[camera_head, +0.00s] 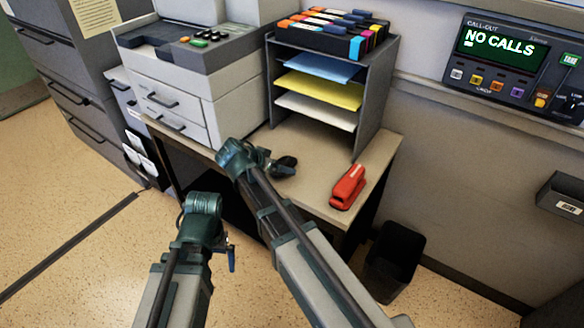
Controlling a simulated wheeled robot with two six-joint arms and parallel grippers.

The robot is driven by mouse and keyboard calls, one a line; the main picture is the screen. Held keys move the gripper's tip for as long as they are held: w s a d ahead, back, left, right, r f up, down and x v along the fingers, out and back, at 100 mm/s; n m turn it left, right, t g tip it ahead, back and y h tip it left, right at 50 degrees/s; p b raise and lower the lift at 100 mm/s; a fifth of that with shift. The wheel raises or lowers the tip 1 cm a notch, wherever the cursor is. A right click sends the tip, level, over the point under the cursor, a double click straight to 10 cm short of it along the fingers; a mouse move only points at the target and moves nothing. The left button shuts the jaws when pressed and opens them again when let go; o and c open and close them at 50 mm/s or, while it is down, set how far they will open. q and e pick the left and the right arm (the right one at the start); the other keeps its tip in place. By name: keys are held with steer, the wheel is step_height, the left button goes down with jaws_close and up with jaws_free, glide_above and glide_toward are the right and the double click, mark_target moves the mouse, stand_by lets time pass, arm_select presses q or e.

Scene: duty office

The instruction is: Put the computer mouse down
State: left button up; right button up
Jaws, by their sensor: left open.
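A small dark object (284,166), which looks like the computer mouse, is at the desk top (310,150), left of the red stapler. My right gripper (268,163) is right beside it, at the end of the arm that reaches across the desk's front. I cannot tell whether its fingers touch or grip the mouse, or whether the mouse rests on the desk. My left gripper (231,260) is open, low in front of the desk and away from the mouse; it points down and its fingers are mostly hidden.
A red stapler (348,187) lies on the desk's right part. A shelf unit (371,105) with coloured paper and cartridges stands behind, with a printer (213,95) to its left. A black bin (394,262) stands on the floor to the right. Bare desk lies around the stapler.

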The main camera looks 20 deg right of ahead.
steer(key=shift+a, duration=0.1)
steer(key=shift+c, duration=0.4)
steer(key=c, duration=1.2)
arm_select(q)
steer(key=shift+r, duration=0.1)
arm_select(e)
steer(key=shift+r, duration=0.15)
